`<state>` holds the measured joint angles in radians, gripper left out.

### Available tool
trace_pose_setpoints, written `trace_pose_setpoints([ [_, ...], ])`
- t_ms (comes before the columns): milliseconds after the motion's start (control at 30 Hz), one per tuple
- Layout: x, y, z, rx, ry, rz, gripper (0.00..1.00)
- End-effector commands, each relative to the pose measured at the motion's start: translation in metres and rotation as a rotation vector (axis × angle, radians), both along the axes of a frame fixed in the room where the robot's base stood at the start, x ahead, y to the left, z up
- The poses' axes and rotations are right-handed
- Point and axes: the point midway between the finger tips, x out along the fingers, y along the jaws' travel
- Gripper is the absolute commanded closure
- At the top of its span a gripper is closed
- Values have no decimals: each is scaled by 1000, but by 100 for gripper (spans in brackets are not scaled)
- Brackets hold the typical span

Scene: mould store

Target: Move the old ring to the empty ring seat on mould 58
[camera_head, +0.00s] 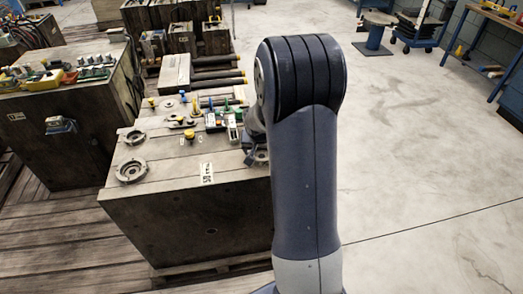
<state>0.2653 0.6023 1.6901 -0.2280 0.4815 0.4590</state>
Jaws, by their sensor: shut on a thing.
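Mould 58 (190,225) is the large worn block in the middle, with a white number label (207,173) at its front top edge. Two round grey ring fittings sit at the left of its top, one at the back (134,137) and one at the front (131,171). I cannot tell from here whether either is an empty seat. My gripper (251,157) is low at the right edge of the mould top, mostly hidden behind my arm. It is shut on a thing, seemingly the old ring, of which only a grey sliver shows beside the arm.
Tools, small bottles and a green-and-white box (232,128) crowd the back of the mould top. A small yellow-topped piece (190,136) stands mid-top. Dark cylinders (215,75) lie behind. Another block (55,125) stands at left. The floor at right (420,170) is clear.

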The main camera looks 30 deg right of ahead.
Motion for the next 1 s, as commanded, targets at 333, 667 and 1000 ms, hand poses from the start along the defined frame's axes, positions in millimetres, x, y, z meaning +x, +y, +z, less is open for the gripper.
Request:
trace_pose_setpoints([
  [333, 1, 0, 1, -1, -3, 0, 62],
  [667, 1, 0, -3, -1, -3, 0, 62],
  [1000, 1, 0, -4, -1, -3, 0, 62],
])
